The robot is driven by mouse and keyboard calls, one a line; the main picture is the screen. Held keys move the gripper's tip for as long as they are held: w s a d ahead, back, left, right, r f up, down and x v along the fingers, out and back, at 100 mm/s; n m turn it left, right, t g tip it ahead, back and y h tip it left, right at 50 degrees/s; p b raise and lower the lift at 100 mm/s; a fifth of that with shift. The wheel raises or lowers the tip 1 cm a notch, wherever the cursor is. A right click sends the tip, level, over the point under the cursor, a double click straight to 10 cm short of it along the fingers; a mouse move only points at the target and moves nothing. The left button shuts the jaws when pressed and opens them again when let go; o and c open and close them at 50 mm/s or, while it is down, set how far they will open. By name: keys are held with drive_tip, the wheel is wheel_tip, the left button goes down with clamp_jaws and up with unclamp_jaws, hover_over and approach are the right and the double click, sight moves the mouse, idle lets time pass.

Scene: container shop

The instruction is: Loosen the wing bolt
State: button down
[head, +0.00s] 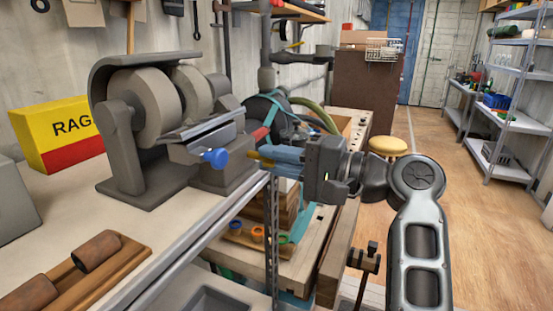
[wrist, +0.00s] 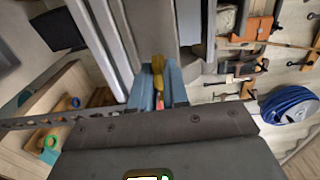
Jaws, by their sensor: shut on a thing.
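The yellow wing bolt (head: 256,157) sits at the right end of the tool rest (head: 207,133) on the grey bench grinder (head: 150,100). My gripper (head: 274,158) reaches in from the right, its light blue fingers level and closed around the wing bolt. In the wrist view the yellow wing bolt (wrist: 158,65) shows between the two blue fingers (wrist: 158,88). Its shaft and the hole it enters are hidden. A blue round knob (head: 215,158) is on the front of the rest, left of my fingers and apart from them.
A yellow and red rag box (head: 55,135) and a wooden holder (head: 85,275) with brown rollers are on the bench at left. A perforated metal post (head: 272,235) stands just below my fingers. A wooden workbench (head: 320,240) is behind. The floor (head: 450,200) at right is open.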

drive_tip(key=shift+f+n+b, duration=0.15)
drive_tip(key=shift+n+b, duration=0.15)
drive_tip(key=shift+b, duration=0.1)
drive_tip(key=n+b, duration=0.2)
drive_tip(key=b, duration=0.1)
drive_tip(key=shift+f, duration=0.15)
drive_tip(key=n+b, duration=0.5)
drive_tip(key=n, duration=0.1)
drive_tip(key=shift+b, duration=0.4)
drive_tip(key=n+b, duration=0.5)
drive_tip(key=shift+b, duration=0.35)
drive_tip(key=shift+n+b, duration=1.8)
drive_tip(key=shift+n, duration=0.4)
drive_tip(key=shift+r, duration=0.2)
drive_tip(key=c, duration=1.3)
unclamp_jaws()
